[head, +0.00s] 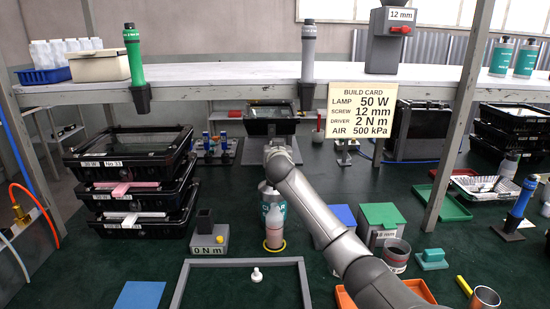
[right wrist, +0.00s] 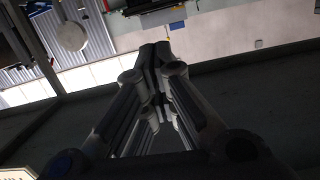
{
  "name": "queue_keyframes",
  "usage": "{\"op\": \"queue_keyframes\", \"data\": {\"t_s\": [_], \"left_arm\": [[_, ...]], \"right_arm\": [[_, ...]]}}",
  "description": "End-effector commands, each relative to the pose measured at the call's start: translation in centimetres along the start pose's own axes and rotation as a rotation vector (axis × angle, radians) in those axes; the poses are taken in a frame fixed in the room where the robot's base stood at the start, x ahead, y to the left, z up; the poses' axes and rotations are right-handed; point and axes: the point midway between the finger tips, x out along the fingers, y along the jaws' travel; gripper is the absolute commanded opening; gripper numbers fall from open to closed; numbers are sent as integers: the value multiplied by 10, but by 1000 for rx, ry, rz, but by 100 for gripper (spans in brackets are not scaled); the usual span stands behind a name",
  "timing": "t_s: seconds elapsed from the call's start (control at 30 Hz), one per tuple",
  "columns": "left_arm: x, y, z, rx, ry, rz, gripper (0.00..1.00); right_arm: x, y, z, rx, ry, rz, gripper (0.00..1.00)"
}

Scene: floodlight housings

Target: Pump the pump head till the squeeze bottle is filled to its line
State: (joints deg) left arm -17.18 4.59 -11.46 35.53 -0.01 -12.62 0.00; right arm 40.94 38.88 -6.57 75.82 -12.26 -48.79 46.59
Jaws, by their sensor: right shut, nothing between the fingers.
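A bottle with a teal label (head: 266,199) stands upright in the middle of the bench; its top is hidden behind my right arm, so its pump head does not show clearly. A smaller pale squeeze bottle (head: 274,231) stands upright just in front of it, in a yellow ring on the bench. Its line and fill level are too small to tell. My right arm reaches in from the lower right to above these bottles; its gripper cannot be made out in the head view. In the right wrist view my right gripper (right wrist: 155,55) is shut and empty. My left gripper is not in view.
A grey frame (head: 183,286) with a small white nozzle-like part (head: 257,274) inside lies in front. Stacked black housings (head: 127,225) stand left, and a grey 0 N m block (head: 208,240) beside the bottles. Green box (head: 382,215) and grey cup (head: 397,254) stand right. A shelf (head: 225,75) crosses above.

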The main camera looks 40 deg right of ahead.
Motion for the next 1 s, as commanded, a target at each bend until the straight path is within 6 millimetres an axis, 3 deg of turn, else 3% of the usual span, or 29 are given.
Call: {"op": "queue_keyframes", "data": {"t_s": [0.23, 0.73, 1.0], "left_arm": [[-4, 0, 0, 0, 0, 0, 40], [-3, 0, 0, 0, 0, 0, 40], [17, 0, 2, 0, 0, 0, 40]], "right_arm": [[8, 0, 32, -1, -2, 0, 0], [10, 0, 41, 0, -1, -1, 0], [13, 1, 65, 2, -3, 0, 0]]}}
